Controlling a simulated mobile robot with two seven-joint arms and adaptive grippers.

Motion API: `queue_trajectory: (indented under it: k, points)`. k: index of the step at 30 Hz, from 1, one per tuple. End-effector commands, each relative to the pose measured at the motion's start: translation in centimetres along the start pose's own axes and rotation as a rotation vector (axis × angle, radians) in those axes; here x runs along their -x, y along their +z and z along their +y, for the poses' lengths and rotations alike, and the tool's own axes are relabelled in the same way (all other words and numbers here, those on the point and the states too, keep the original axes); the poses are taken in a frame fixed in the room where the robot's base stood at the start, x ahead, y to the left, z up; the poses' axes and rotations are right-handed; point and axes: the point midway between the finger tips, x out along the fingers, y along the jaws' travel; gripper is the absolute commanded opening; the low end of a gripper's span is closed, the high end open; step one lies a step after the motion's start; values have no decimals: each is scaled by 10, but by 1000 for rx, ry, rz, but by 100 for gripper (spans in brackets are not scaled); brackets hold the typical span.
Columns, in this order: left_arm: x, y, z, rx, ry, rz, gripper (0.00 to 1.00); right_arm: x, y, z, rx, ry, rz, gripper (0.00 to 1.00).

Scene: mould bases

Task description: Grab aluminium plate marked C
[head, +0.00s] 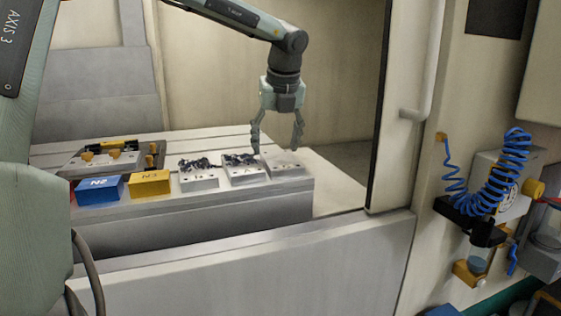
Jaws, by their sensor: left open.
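Three light grey metal plates stand in a row on the machine table: a left one (199,181), a middle one (245,175) and a right one (286,170). Their marks are too small to read surely, so I cannot tell which is C. Dark shavings lie on or behind the left and middle plates; the right one looks mostly clear. My left gripper (276,150) points down, open and empty, just above the right plate, its fingers spread to either side. I cannot tell whether a fingertip touches it. My right gripper is out of view.
A blue block marked N2 (98,191) and a yellow block marked N3 (149,183) stand left of the plates. A fixture with yellow knobs (110,155) lies behind them. The machine's front wall (260,270) and door edge (390,110) bound the space; blue coiled hoses (500,175) hang right.

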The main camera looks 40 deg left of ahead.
Motion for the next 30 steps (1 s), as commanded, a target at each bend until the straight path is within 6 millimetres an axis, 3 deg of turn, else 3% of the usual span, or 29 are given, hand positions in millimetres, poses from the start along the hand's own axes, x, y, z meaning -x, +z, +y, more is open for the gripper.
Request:
queue_trajectory:
  k: [4, 11, 24, 30]
  points:
    - [-14, 0, 0, -1, 0, -1, 66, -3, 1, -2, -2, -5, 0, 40]
    - [-16, 0, 0, -1, -1, -1, 66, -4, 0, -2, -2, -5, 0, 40]
    - [-16, 0, 0, -1, 0, -2, 12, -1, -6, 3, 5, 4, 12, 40]
    - [-14, 1, -1, 0, -2, -4, 10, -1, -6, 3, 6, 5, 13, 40]
